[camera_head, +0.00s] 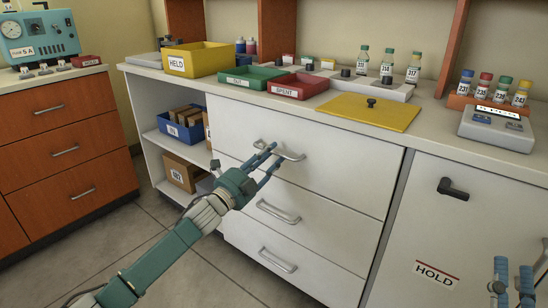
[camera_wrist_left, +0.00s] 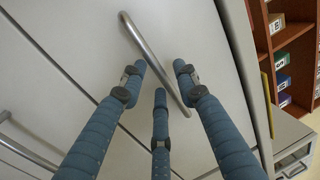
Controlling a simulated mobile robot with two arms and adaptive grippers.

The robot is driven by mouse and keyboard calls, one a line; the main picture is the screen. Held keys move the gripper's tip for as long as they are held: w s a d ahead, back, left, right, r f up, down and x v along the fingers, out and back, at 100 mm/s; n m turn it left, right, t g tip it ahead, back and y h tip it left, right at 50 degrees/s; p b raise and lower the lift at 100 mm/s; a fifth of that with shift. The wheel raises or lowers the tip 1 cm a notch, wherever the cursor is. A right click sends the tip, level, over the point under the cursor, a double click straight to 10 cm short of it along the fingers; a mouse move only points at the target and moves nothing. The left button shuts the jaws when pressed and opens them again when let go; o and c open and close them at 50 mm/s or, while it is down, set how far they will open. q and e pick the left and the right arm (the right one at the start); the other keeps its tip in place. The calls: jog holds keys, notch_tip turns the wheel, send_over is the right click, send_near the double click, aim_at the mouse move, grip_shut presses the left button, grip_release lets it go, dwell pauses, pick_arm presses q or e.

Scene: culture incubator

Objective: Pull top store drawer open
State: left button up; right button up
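The top store drawer (camera_head: 340,157) is the upper white front under the counter, and it looks closed. Its metal bar handle (camera_head: 291,155) also shows in the wrist view (camera_wrist_left: 146,48). My left gripper (camera_head: 273,154) is at the left part of this handle. In the left wrist view its blue fingers (camera_wrist_left: 160,72) are spread, with the bar running between their tips. I cannot tell whether they touch it. My right gripper (camera_head: 514,270) is partly in view at the lower right, with its fingers apart and empty, away from the drawer.
Two more drawers with handles (camera_head: 278,212) lie below. A cabinet door marked HOLD (camera_head: 437,272) stands to the right. On the counter are a yellow box (camera_head: 200,60), green and red trays, a yellow board (camera_head: 365,112) and bottles. Open shelves are at left.

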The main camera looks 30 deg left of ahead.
pick_arm(q)
jog(key=shift+x, duration=0.85)
pick_arm(e)
jog(key=shift+s+r+t, duration=0.5)
jog(key=shift+s+r, duration=0.15)
jog(key=shift+r, duration=0.2)
pick_arm(q)
grip_shut()
pick_arm(e)
jog(key=shift+d, duration=0.1)
